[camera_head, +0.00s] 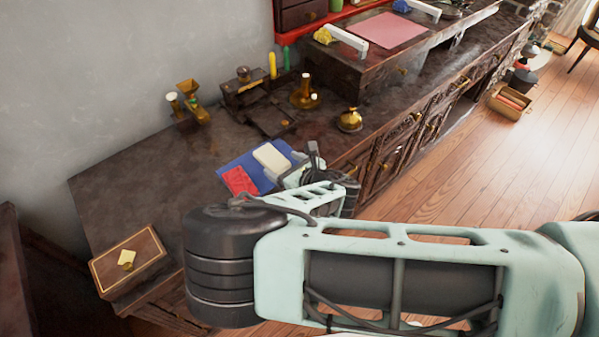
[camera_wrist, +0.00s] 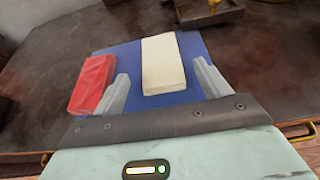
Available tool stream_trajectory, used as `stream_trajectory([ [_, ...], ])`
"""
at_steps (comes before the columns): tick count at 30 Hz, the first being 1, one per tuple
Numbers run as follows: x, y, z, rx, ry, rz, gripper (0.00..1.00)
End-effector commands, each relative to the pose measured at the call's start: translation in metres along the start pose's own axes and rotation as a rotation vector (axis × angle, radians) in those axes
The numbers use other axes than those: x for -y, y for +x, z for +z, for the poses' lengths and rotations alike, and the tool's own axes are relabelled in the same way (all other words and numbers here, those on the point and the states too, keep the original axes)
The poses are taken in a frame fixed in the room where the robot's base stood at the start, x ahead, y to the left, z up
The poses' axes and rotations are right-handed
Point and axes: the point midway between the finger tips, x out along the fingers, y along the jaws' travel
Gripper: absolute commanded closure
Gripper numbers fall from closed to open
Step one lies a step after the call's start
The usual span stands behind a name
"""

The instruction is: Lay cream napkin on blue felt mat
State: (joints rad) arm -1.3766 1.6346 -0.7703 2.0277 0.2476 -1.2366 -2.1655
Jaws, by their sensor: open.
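The cream napkin (camera_head: 272,157) is a folded block lying on the blue felt mat (camera_head: 233,164) on the dark counter. In the wrist view the cream napkin (camera_wrist: 162,64) sits on the middle of the mat (camera_wrist: 196,48), between my two fingers. My gripper (camera_wrist: 163,85) is open, with one finger on each side of the napkin and gaps to it. A red folded cloth (camera_wrist: 92,84) lies at the mat's left side, beside my left finger; it also shows in the head view (camera_head: 239,181). My arm hides the mat's near right part in the head view.
A wooden box (camera_head: 128,262) with a yellow item on top stands at the counter's front left. Brass pieces (camera_head: 349,120) and candle holders stand behind and right of the mat. The counter left of the mat is clear.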

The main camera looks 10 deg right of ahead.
Motion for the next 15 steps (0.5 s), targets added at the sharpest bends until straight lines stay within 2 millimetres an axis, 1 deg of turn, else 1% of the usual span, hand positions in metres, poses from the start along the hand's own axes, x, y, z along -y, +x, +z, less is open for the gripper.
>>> stream_trajectory([
  [1,0.0,-0.012,-0.002,-0.002,-0.001,-0.002,0.24],
  [3,0.0,-0.027,-0.001,-0.002,-0.002,-0.002,0.24],
  [9,0.0,-0.064,-0.001,-0.001,-0.001,-0.001,0.24],
  [12,0.0,-0.076,-0.001,-0.001,0.0,-0.001,0.24],
  [15,0.0,-0.083,0.0,0.0,0.0,0.0,0.24],
])
